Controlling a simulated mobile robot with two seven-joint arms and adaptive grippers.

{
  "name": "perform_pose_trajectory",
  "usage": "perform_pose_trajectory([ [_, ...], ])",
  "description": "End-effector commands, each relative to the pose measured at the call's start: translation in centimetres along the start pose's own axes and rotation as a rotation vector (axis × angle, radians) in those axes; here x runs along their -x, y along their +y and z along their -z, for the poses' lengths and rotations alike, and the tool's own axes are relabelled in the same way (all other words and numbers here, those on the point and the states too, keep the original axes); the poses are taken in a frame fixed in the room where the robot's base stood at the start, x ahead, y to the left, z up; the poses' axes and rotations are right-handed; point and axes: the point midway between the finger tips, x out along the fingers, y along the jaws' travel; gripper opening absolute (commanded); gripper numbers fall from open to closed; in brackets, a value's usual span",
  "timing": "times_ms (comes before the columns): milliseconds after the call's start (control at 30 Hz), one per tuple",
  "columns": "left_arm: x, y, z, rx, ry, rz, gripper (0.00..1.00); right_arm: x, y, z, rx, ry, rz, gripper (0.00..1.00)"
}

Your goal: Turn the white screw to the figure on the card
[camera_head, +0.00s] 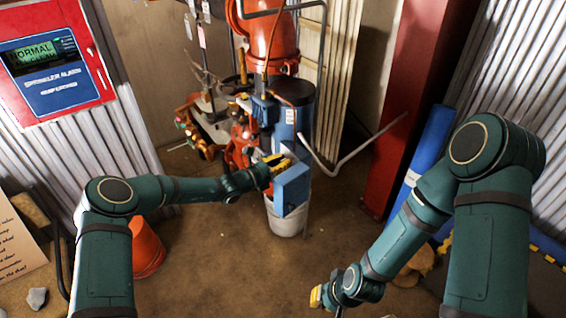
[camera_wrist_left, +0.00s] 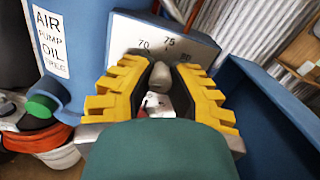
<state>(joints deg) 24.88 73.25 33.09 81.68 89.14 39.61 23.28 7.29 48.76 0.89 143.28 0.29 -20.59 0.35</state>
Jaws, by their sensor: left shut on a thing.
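The white screw (camera_wrist_left: 160,76) sits at a pale dial plate (camera_wrist_left: 196,48) marked 70, 75 and a partly covered 80 in the left wrist view. My left gripper (camera_wrist_left: 162,84) has its yellow fingers on both sides of the screw and is shut on it. In the head view the left gripper (camera_head: 277,163) is at the blue box (camera_head: 292,190) beside the blue cylinder, and the screw cannot be made out there. My right gripper (camera_head: 321,297) hangs low at the bottom; its finger gap is not clear. I cannot pick out the card with a readable figure.
The blue cylinder (camera_wrist_left: 80,50) carries an "AIR PUMP OIL FREE" label. A white bucket (camera_head: 287,221) stands below the box. Red pipework (camera_head: 268,45) rises behind. An orange cone-like object (camera_head: 147,248) and a lettered board (camera_head: 18,245) are at left. A red column (camera_head: 408,100) stands right.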

Motion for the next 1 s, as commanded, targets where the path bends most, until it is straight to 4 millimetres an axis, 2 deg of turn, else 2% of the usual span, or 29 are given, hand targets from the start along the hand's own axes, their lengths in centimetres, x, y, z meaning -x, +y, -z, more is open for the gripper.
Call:
perform_pose_trajectory([
  [200,0.0,0.0,0.2,0.002,0.003,0.000,0.00,0.0,0.0,0.0,0.000,0.000,0.000,0.00],
  [233,0.0,0.0,0.2,0.001,0.003,0.000,0.28,0.0,0.0,0.0,0.000,0.000,0.000,0.00],
  [300,0.0,0.0,0.2,0.001,0.003,0.000,0.51,0.0,0.0,0.0,0.000,0.000,0.000,0.00],
  [667,0.3,0.0,0.1,0.000,0.001,0.000,0.51,0.0,0.0,0.0,0.000,0.000,0.000,0.00],
  [833,2.3,0.1,0.1,0.001,0.001,-0.001,0.51,0.0,0.0,0.0,0.000,0.000,0.000,0.00],
  [1000,5.8,0.1,0.0,0.000,0.002,-0.003,0.51,0.0,0.0,0.0,0.000,0.000,0.000,0.00],
])
